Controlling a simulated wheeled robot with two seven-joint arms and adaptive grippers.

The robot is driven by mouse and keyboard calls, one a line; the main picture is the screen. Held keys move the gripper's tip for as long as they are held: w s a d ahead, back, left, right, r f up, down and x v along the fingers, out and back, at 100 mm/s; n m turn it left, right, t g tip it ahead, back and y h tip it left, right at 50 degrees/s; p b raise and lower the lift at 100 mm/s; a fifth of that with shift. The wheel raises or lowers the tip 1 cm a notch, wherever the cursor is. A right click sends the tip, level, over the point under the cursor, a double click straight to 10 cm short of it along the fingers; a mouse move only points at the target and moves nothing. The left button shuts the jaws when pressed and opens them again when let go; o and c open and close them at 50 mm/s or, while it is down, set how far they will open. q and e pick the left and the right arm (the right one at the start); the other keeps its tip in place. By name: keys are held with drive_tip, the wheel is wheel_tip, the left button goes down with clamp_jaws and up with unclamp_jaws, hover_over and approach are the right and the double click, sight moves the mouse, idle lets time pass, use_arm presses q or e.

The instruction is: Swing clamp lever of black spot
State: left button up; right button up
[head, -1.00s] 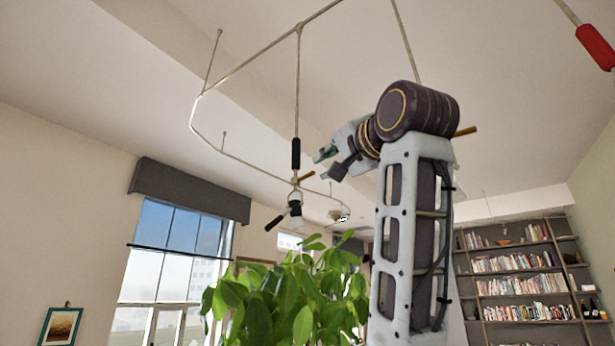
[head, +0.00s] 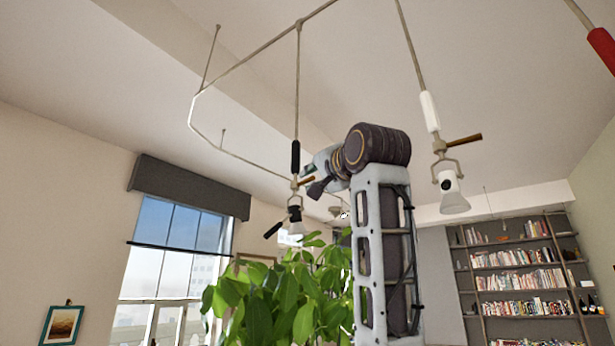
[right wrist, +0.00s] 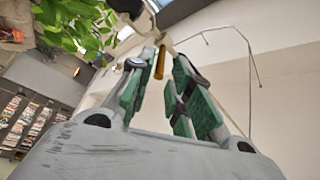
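The black spot hangs from the ceiling rail on a thin rod with a black sleeve (head: 295,156). Its pale lamp head (head: 296,226) points down, with a black handle (head: 273,230) to its left. Its brass-coloured clamp lever (head: 306,180) sticks out to the right below the sleeve. My right gripper (head: 312,181) is at the lever's free end, partly hidden by its own wrist. In the right wrist view, the lever (right wrist: 160,62) lies between the tips of the green-padded fingers (right wrist: 163,68), with gaps visible on both sides. My left gripper is out of view.
A white-sleeved spot (head: 450,190) with a similar lever hangs to the right of my arm. A red sleeve (head: 604,45) shows at the top right. A leafy plant (head: 285,300) stands below the black spot. A bookshelf (head: 520,270) stands at the back right.

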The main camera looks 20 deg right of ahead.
sight(310, 180)
drive_tip(key=shift+p+x, duration=1)
drive_tip(key=shift+x, duration=1.7)
clamp_jaws()
